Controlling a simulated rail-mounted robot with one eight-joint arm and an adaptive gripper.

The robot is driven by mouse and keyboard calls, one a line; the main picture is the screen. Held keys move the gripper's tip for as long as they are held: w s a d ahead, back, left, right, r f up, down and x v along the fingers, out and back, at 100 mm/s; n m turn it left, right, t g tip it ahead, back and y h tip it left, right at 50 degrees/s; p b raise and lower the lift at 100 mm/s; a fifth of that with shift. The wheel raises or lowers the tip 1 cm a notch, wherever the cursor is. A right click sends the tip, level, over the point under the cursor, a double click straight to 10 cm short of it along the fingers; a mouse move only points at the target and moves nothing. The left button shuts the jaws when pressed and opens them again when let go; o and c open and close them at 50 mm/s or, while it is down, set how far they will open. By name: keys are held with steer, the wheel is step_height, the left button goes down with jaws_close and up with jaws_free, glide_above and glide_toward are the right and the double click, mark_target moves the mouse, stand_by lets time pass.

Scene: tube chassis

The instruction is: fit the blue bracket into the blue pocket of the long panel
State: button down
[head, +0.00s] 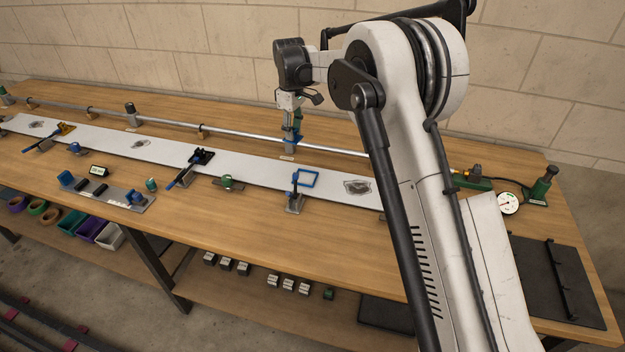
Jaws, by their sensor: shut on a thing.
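The long white panel (250,171) lies along the wooden bench. A blue rectangular outline (305,178), which looks like the blue pocket, shows at the panel's right part, beside a small clamp-like stand. My gripper (290,136) is at the far side of the panel, near the long metal rod, pointing down. The bracket's exact shape and tilt are too small to tell. It is apart from the blue outline, farther back and slightly left.
A grey fixture (110,194) sits at the front left. A gauge (508,203) and green device stand at right.

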steer(key=w+a+n, duration=0.1)
steer(key=a+n, duration=0.1)
steer(key=a, duration=0.2)
glide_above(305, 179)
step_height(305, 179, down, 6)
steer(key=shift+w+d+f, duration=0.1)
steer(key=shift+f, duration=1.95)
steer(key=shift+f, duration=0.2)
steer(key=c, duration=1.5)
jaws_free()
steer(key=shift+r, duration=0.2)
